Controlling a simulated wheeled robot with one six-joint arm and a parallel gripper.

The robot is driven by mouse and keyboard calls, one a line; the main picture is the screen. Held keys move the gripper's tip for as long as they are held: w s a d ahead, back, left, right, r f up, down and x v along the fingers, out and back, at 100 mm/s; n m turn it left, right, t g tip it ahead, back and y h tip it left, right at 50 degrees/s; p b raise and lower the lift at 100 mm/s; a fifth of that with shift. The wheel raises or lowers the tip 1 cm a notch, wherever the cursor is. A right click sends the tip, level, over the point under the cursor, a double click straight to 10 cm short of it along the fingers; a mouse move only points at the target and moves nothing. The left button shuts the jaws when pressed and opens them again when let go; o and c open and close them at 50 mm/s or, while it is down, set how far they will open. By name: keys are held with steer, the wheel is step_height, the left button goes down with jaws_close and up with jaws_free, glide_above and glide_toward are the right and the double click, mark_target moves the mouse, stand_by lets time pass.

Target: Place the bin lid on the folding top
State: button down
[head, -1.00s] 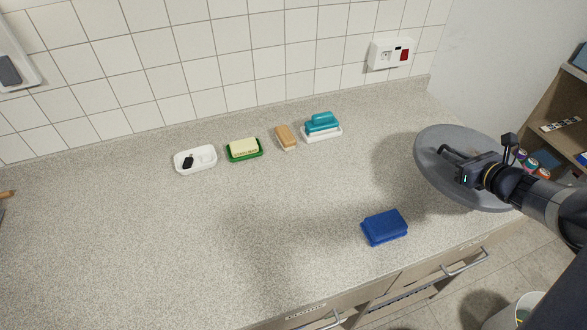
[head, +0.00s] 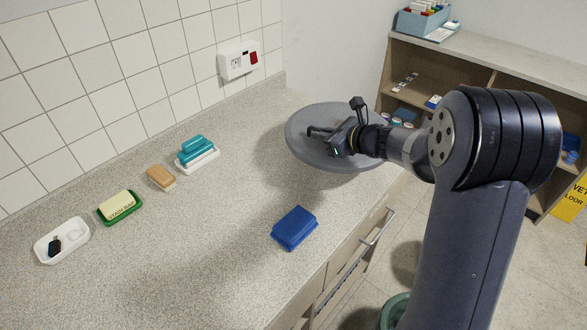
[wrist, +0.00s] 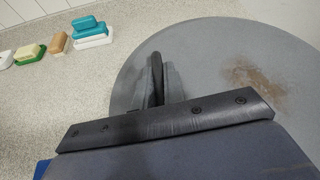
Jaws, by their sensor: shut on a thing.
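The bin lid is a round grey disc (head: 312,152) near the right end of the speckled worktop, which I take as the folding top (head: 190,240). My gripper (head: 325,135) is shut on the lid's handle and holds it roughly level. A shadow on the worktop suggests the lid is raised; the gap is unclear. In the wrist view, the lid (wrist: 215,60) fills the right side, with a brown stain, and the fingers (wrist: 157,85) close around the dark handle.
A blue box-like item (head: 295,228) lies near the front edge. A green bin (head: 394,312) stands on the floor; shelves (head: 480,62) are behind.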

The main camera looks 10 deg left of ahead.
mark_target(360, 167)
step_height(360, 167, down, 9)
steer(key=shift+r, duration=0.1)
steer(key=c, duration=1.5)
jaws_free()
steer(key=b+v, duration=0.1)
steer(key=v, duration=1.1)
